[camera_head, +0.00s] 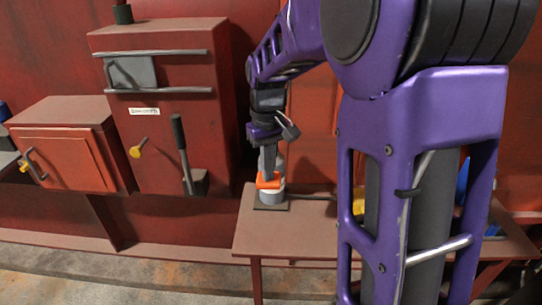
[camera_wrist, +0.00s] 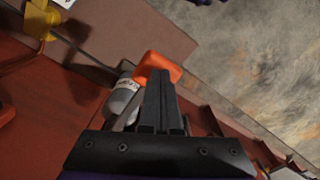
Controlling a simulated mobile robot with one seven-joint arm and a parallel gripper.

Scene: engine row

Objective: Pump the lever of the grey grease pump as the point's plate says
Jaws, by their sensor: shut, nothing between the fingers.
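The grey grease pump (camera_head: 272,197) stands on a dark base on the brown table. Its orange lever end (camera_head: 268,181) shows at its upper part. In the wrist view the grey body (camera_wrist: 122,102) lies left of my fingers, and the orange lever end (camera_wrist: 158,66) is just beyond the fingertips. My gripper (camera_head: 268,170) points down over the pump, its fingers together and empty. In the wrist view my fingertips (camera_wrist: 161,75) overlap the orange end; I cannot tell whether they touch it. A small white plate (camera_head: 144,111) is on the red cabinet; its text is too small to read.
The red cabinet (camera_head: 160,60) at left carries a yellow knob (camera_head: 138,148) and a black-handled lever (camera_head: 181,140). A lower orange-red box (camera_head: 65,155) stands left of it. The brown table (camera_head: 285,240) has blue and yellow items to the right, partly hidden by my arm.

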